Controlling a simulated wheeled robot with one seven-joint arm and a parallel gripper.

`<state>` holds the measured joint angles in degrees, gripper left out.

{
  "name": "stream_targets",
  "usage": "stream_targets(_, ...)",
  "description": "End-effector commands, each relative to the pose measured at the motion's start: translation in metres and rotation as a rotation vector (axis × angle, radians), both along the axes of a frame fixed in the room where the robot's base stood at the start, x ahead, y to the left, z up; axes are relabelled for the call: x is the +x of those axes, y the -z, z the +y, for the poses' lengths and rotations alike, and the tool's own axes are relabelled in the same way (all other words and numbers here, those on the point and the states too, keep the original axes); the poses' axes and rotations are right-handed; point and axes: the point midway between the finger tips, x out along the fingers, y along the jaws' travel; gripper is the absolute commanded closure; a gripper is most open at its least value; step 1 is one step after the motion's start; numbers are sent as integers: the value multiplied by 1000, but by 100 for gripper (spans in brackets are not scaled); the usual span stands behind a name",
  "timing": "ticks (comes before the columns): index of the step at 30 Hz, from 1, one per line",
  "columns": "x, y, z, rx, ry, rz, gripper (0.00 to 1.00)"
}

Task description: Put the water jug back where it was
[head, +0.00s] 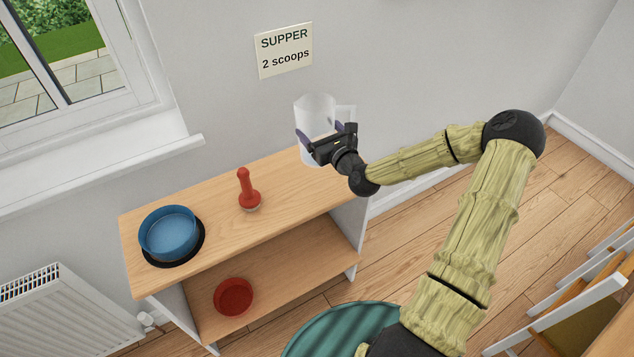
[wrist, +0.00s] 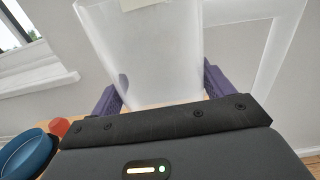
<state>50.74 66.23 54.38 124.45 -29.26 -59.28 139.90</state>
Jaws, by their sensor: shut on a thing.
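The water jug (head: 316,108) is a clear, whitish jug with a squared handle on its right side. It is upright at the right end of the wooden shelf unit, near the wall; whether its base touches the top or hangs just above it I cannot tell. My gripper (head: 322,140) is shut on the jug's body, with purple fingers on either side. In the wrist view the jug (wrist: 150,50) fills the space between the fingers, and its handle (wrist: 270,60) stands to the right. The jug's lower part is partly hidden by my gripper.
The shelf unit's top (head: 200,215) holds a blue bowl (head: 168,232) on a black mat at left and a red tool with a knob (head: 246,188) in the middle. A red bowl (head: 233,296) is on the lower shelf. A sign (head: 285,50) reads "SUPPER 2 scoops".

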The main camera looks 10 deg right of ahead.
Motion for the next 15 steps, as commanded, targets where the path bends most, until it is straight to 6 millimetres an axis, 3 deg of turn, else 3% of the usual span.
stream_targets(10, 0, 2, 0, 1, 0, -1, 57)
stream_targets(15, 0, 24, 1, 3, -1, 2, 57)
